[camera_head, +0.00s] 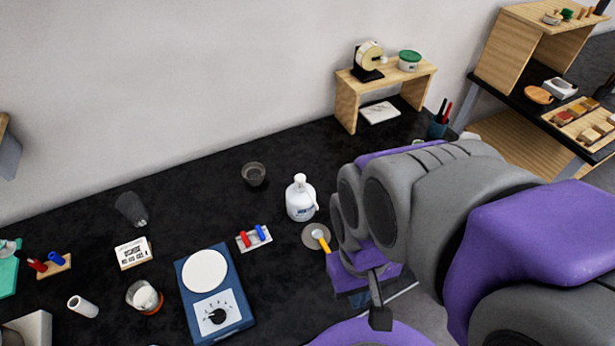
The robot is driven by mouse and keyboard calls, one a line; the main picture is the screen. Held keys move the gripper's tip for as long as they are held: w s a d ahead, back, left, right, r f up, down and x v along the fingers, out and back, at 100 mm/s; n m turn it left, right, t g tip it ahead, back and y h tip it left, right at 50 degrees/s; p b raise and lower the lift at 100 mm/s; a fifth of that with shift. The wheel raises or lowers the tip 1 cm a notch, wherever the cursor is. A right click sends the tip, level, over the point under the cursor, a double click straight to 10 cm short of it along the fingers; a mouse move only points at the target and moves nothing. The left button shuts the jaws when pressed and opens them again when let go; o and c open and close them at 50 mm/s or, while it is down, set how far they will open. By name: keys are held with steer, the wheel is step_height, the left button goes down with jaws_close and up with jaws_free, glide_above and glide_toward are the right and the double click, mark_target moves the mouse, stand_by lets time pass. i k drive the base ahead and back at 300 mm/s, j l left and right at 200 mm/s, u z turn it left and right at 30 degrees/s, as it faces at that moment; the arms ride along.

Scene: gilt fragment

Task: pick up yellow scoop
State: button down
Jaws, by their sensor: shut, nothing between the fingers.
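The yellow scoop (323,243) lies at a round grey disc (309,240) on the black worktop, right of the picture's middle. Its pale round end rests over the disc and its yellow handle points down and right, toward my purple wrist. The far tip of the handle is close to the wrist's edge in the picture; I cannot tell if my wrist covers part of it. My gripper (380,316) is shut and empty, pointing down in front of the scoop and to its right.
A white bottle (300,200) stands just behind the disc. A small holder with red and blue pieces (254,237) and a blue hotplate-like device (216,295) are to the left. A dark cup (254,174) and a small wooden shelf (348,100) stand farther back.

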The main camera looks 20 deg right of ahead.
mark_target(317, 233)
steer(key=k+j+z, duration=0.8)
steer(key=k+j, duration=0.1)
steer(key=k, duration=0.1)
